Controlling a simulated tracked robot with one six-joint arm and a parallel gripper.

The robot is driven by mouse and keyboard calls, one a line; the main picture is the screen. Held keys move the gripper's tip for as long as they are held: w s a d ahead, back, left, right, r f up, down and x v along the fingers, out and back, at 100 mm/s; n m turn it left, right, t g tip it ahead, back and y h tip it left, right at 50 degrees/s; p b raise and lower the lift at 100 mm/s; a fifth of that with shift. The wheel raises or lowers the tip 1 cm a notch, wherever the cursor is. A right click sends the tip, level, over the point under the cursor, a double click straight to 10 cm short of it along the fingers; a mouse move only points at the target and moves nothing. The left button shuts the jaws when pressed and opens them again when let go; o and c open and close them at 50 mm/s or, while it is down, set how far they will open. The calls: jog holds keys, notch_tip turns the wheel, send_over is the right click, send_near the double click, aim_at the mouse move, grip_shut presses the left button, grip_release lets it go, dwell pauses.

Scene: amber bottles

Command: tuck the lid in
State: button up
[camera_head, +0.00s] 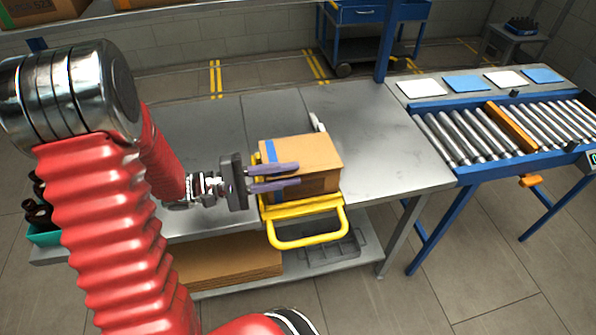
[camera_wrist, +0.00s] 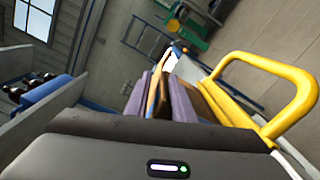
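The cardboard box (camera_head: 305,153) with a blue stripe near its left end sits on the grey bench in the head view. Its top looks covered; I cannot make out the lid's edge clearly. My gripper (camera_head: 286,175) reaches in from the left, with its two purple fingers across the box's near left part. The fingers are parted by a narrow gap. In the wrist view my gripper (camera_wrist: 162,95) shows a finger on each side of tan cardboard (camera_wrist: 153,92). Whether the fingers touch the box is unclear.
A yellow frame with a handle (camera_head: 310,241) is at the box's front; the handle also shows in the wrist view (camera_wrist: 304,95). A roller conveyor (camera_head: 465,138) stands right. Dark bottles (camera_head: 38,213) are in a teal bin at left. The bench right of the box is clear.

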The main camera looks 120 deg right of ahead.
jog(key=v, duration=0.9)
jog(key=shift+w+d, duration=0.1)
jog(key=shift+w, duration=0.2)
jog(key=shift+c, duration=0.2)
